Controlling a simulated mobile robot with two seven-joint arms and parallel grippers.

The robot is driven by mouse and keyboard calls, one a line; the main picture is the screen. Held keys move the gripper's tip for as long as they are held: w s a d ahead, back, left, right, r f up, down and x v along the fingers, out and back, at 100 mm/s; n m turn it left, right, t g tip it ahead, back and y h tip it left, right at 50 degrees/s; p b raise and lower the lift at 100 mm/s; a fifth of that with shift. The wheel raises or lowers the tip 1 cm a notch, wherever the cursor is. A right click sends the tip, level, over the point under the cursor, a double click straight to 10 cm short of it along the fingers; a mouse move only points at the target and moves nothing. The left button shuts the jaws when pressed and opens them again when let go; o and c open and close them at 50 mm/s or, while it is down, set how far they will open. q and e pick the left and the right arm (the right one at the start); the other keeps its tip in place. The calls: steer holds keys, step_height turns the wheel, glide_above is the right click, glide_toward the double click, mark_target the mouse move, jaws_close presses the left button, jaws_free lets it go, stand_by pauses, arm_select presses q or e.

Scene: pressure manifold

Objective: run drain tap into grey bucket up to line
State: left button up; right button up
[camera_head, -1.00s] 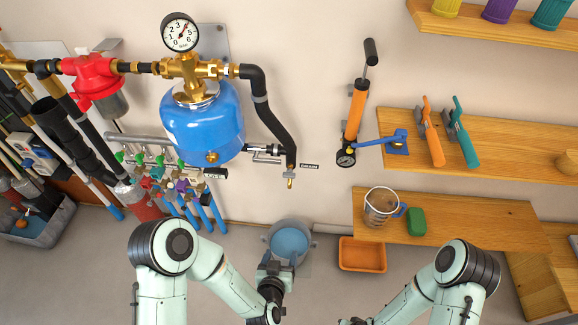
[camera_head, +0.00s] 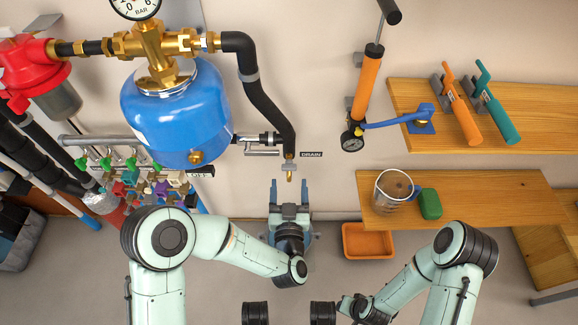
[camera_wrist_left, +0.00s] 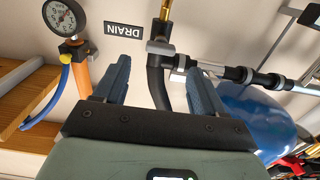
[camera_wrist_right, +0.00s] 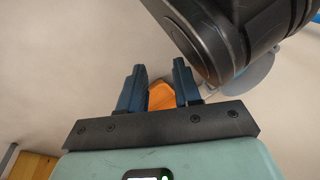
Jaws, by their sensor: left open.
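The drain tap (camera_head: 289,167) has a small grey handle and brass outlet at the end of a black hose, beside the DRAIN label. In the left wrist view the tap handle (camera_wrist_left: 158,46) shows just beyond the fingertips. My left gripper (camera_head: 289,188) is open and empty, pointing at the tap from just below it in the head view, with no contact visible. The grey bucket (camera_head: 313,238) is mostly hidden under my left gripper and wrist; its line and water level cannot be seen. My right gripper (camera_wrist_right: 159,68) is open and appears empty.
An orange tray (camera_head: 367,242) is right of the bucket, seen between my right fingers. A clear jug (camera_head: 390,192) and green block (camera_head: 430,204) stand on a wooden shelf. A blue tank (camera_head: 180,115) hangs left of the tap, an orange pump (camera_head: 366,85) right.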

mark_target(289, 169)
arm_select(q)
steer(key=w+b, duration=0.1)
steer(key=w, duration=0.6)
steer(key=shift+w, duration=0.15)
arm_select(e)
steer(key=s+f, duration=0.1)
steer(key=s+f+g, duration=0.1)
steer(key=s, duration=0.1)
steer(key=shift+d+f, duration=0.15)
steer(key=shift+d, duration=0.05)
